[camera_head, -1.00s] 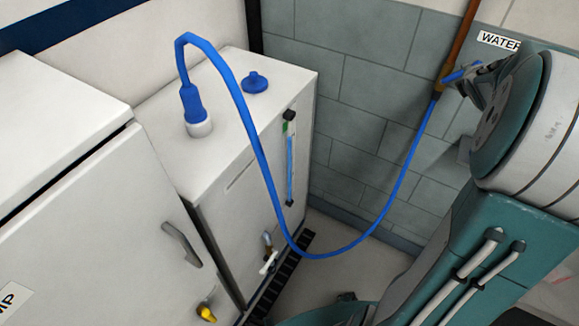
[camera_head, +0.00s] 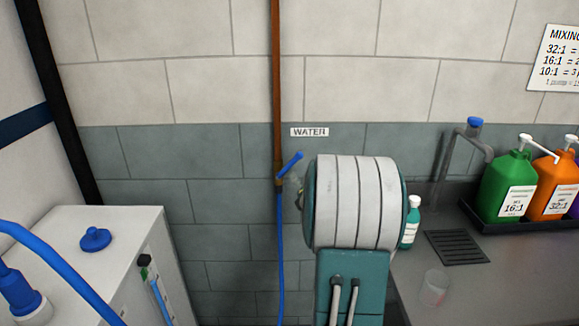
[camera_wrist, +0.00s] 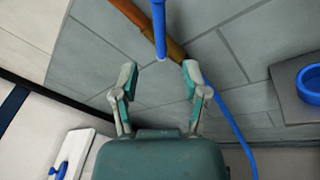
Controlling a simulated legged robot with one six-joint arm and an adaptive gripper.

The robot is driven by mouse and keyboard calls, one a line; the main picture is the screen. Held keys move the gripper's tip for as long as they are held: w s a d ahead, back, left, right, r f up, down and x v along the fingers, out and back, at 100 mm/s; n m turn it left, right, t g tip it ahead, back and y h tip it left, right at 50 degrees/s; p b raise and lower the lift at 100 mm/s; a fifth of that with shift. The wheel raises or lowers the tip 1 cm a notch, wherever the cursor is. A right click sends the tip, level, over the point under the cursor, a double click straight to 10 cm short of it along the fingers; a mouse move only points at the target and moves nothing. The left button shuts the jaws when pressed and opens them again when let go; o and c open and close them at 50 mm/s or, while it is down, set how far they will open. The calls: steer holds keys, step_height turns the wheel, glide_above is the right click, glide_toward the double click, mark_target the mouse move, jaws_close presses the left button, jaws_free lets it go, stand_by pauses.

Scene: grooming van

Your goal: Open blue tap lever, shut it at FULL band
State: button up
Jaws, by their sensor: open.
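The blue tap lever (camera_head: 291,164) sticks out up and to the right from the copper pipe (camera_head: 277,80), under the WATER label (camera_head: 309,132). In the wrist view the lever (camera_wrist: 159,28) stands between and just beyond the fingertips of my gripper (camera_wrist: 160,76). The fingers are spread and empty; I see no contact. In the head view my arm mostly hides the gripper. The white tank (camera_head: 60,235) at the left has a sight gauge (camera_head: 158,295) with a green band near its top and blue below. Its lower part is cut off, and I cannot read the exact level.
At the right a counter (camera_head: 410,290) holds green (camera_head: 508,180) and orange (camera_head: 553,185) jugs and a clear cup (camera_head: 434,287).

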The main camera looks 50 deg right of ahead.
mark_target(291, 164)
steer(key=x, duration=1)
steer(key=shift+w+d+r, duration=0.15)
steer(key=shift+w+d, duration=0.05)
steer(key=shift+d, duration=0.1)
